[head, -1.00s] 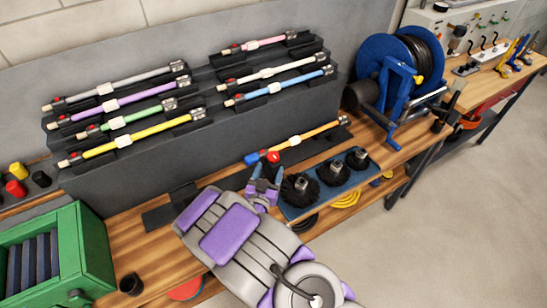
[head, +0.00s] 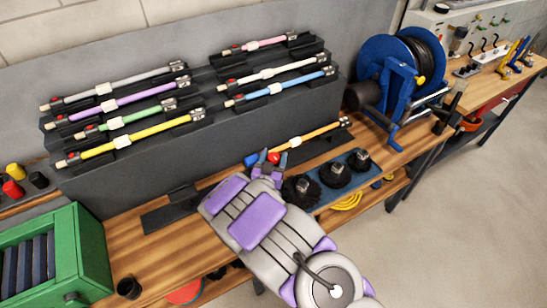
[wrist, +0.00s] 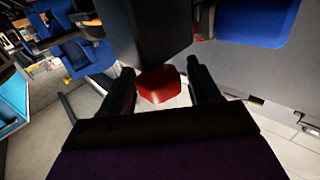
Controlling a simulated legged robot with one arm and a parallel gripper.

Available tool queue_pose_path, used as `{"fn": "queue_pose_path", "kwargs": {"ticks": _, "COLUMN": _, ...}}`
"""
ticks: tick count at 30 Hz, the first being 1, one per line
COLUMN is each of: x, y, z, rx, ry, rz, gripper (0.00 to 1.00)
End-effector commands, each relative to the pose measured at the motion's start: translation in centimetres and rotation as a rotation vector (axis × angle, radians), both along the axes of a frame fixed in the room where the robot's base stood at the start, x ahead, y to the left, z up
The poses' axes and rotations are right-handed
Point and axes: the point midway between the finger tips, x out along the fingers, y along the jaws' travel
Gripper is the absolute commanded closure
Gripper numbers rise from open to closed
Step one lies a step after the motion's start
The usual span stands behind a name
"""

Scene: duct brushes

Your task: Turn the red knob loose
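The red knob (head: 273,157) is near the left end of the orange rod (head: 312,134), low on the front of the dark rack, beside a blue part (head: 251,160). In the wrist view the red knob (wrist: 160,85) shows between my gripper's two dark fingers, below a dark block (wrist: 150,30). My gripper (head: 270,170) is open, with a gap on each side of the knob. I cannot tell how deep the knob sits between the fingertips. In the head view my arm hides part of the bench below the knob.
A blue tray (head: 322,205) with several black round brushes lies just right of my gripper. Several coloured rods rest on the rack (head: 210,125) above. A blue hose reel (head: 395,75) stands at the right, a green crate (head: 90,250) at the left.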

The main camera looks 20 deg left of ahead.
Motion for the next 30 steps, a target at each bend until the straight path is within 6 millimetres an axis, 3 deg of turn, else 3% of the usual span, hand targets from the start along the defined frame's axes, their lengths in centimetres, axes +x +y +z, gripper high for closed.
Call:
{"fn": "queue_pose_path", "kwargs": {"ticks": 14, "x": -0.04, "y": 0.04, "z": 0.04, "rx": 0.001, "ry": -0.001, "rz": 0.001, "gripper": 0.85}}
{"fn": "queue_pose_path", "kwargs": {"ticks": 30, "x": 0.02, "y": -0.04, "z": 0.34, "rx": 0.000, "ry": -0.005, "rz": 0.127, "gripper": 0.86}}
